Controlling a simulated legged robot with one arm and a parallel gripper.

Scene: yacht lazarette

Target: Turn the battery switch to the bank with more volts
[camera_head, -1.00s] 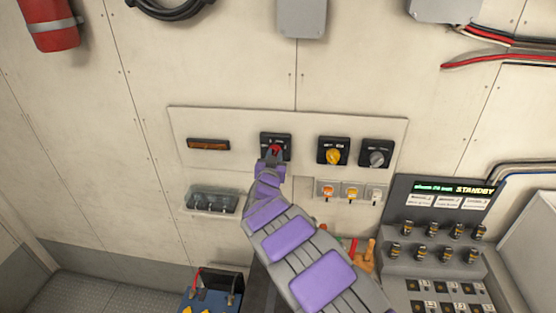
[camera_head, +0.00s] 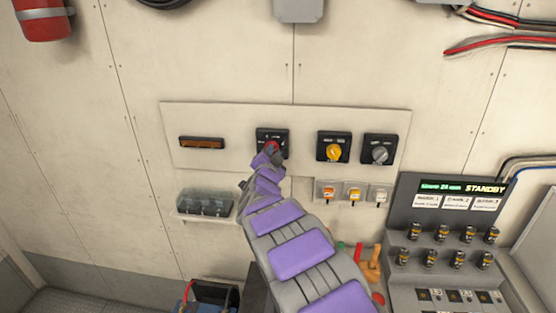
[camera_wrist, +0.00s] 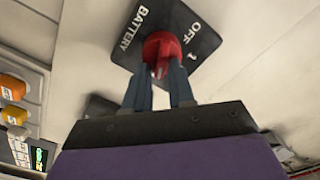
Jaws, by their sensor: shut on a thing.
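The battery switch is a black square plate (camera_head: 264,137) with a red knob (camera_head: 272,147) on the pale wall panel. In the wrist view the plate (camera_wrist: 195,27) reads "BATTERY", "OFF" and "1", and the red knob (camera_wrist: 160,48) stands at its middle. My gripper (camera_wrist: 158,75) is shut on the red knob, one finger on each side. The knob's pointer direction and the other markings are hidden. An amber display (camera_head: 202,143) sits left of the switch; its reading is too small to make out.
A yellow knob (camera_head: 334,152) and a grey knob (camera_head: 380,155) sit right of the switch. Small orange, yellow and white units (camera_head: 354,193) are below them. A clear-covered block (camera_head: 205,202) juts out at lower left. A console (camera_head: 447,210) showing "STANDBY" stands at right.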

